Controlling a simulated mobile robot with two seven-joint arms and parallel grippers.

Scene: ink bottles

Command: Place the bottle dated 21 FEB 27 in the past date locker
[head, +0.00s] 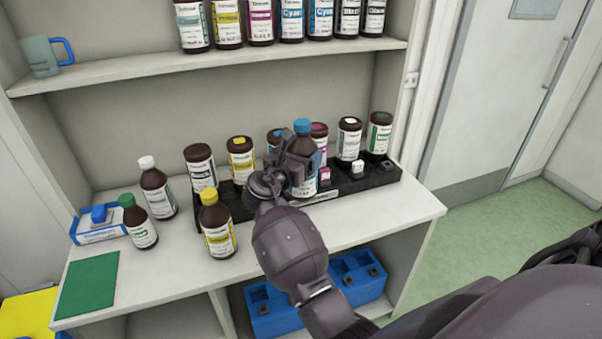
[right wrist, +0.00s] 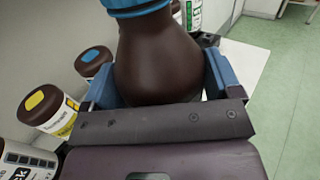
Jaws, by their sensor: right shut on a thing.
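My right gripper (head: 292,165) is shut on a brown bottle with a blue cap (head: 302,127), held upright at the black rack (head: 340,187). I cannot tell whether its base touches the rack. In the right wrist view the same bottle (right wrist: 158,60) stands between the two blue finger pads; its label faces away. No date is readable on any bottle. No locker is clearly recognisable. My left gripper is not in view.
Several brown bottles stand in a row along the rack, close to the gripper. More bottles and a mug (head: 40,57) are on the upper shelf (head: 200,62). Blue bins (head: 268,310) sit under the counter (head: 180,270). A green mat (head: 88,284) lies at the left.

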